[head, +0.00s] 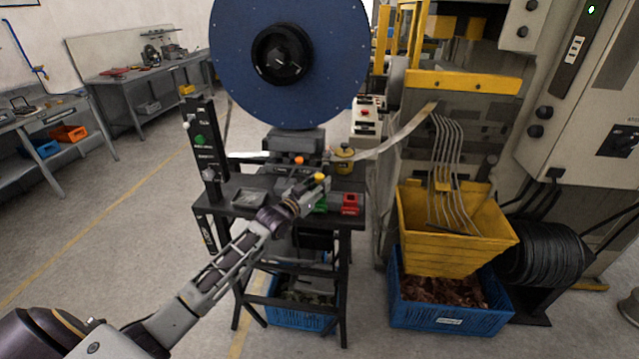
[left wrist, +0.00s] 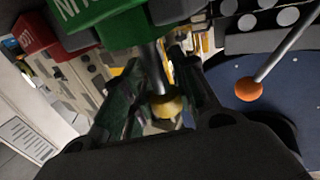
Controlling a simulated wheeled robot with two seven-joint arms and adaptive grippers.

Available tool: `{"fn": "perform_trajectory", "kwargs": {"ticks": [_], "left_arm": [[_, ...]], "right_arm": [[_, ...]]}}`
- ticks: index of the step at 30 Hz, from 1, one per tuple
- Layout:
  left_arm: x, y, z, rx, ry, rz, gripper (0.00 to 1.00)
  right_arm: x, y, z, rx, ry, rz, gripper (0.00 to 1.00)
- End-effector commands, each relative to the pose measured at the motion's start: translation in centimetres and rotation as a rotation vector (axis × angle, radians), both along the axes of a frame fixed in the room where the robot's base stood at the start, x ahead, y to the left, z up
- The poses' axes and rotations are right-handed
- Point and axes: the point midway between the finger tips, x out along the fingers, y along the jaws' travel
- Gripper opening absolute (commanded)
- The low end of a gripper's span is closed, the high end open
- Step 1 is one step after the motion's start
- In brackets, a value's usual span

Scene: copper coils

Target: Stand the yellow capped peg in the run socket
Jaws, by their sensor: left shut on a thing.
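The peg's yellow cap (head: 320,177) shows at the tip of my left gripper (head: 312,188), above the small black table. My left gripper is shut on the peg. In the left wrist view the yellow cap (left wrist: 167,106) and a grey metal shaft (left wrist: 159,80) show between the fingers. The shaft points toward the green block (left wrist: 105,30), which carries white lettering, partly cut off, and a dark grey part beside it. In the head view the green block (head: 320,208) is partly hidden behind the gripper. I cannot tell whether the shaft's end is inside a socket. My right gripper is not in view.
A red block (head: 351,201) stands right of the green one. A grey tray (head: 249,198) lies at the table's left. An orange ball (head: 298,160) on a rod and a large blue reel (head: 230,60) are behind. A yellow bin (head: 455,245) stands right.

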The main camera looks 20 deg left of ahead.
Motion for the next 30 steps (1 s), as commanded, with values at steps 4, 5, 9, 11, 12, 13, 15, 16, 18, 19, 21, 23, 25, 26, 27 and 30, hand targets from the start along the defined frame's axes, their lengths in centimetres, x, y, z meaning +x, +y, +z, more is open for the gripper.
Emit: {"fn": "perform_trajectory", "kwargs": {"ticks": [4, 5, 9, 11, 12, 13, 15, 16, 18, 19, 21, 23, 25, 26, 27, 30], "left_arm": [[0.0, 0.0, -0.33, 0.0, -0.001, 0.0, 0.04], [0.0, 0.0, -0.36, 0.0, -0.001, 0.0, 0.04], [0.0, 0.0, -0.41, 0.0, -0.001, 0.0, 0.04], [0.0, 0.0, -0.41, 0.0, -0.001, 0.0, 0.04], [0.01, 0.0, -0.4, 0.0, -0.001, 0.0, 0.04], [0.01, 0.0, -0.4, 0.0, -0.001, 0.0, 0.04], [0.01, 0.01, -0.39, 0.0, -0.001, 0.0, 0.04], [0.01, 0.01, -0.39, 0.0, -0.001, 0.0, 0.29], [0.01, 0.01, -0.39, 0.0, -0.001, 0.0, 0.38], [0.01, 0.01, -0.39, 0.0, -0.001, 0.0, 0.42], [0.01, 0.01, -0.39, 0.0, -0.001, 0.0, 0.51], [0.01, 0.01, -0.39, 0.0, -0.001, 0.0, 0.53], [0.01, 0.01, -0.39, 0.0, -0.001, 0.0, 0.53], [0.01, 0.01, -0.39, 0.0, -0.001, 0.0, 0.53], [0.01, 0.01, -0.39, 0.0, -0.001, 0.0, 0.53], [0.0, 0.01, -0.43, 0.0, 0.0, 0.0, 0.53]], "right_arm": [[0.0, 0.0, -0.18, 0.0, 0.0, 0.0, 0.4], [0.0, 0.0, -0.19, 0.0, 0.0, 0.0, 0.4], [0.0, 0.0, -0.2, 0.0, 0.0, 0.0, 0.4], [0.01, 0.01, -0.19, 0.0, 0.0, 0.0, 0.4], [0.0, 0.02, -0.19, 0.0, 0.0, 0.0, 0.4], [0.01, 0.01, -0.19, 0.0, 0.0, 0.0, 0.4], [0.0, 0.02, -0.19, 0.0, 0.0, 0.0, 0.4], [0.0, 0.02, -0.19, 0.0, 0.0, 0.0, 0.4], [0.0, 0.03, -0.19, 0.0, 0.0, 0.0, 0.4], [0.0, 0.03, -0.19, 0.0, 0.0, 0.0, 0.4], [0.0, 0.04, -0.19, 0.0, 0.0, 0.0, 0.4], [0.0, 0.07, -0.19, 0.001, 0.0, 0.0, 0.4], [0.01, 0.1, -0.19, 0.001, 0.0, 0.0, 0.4], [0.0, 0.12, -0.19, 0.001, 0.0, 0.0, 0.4], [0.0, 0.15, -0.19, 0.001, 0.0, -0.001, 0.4], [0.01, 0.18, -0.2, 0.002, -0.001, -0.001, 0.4]]}}
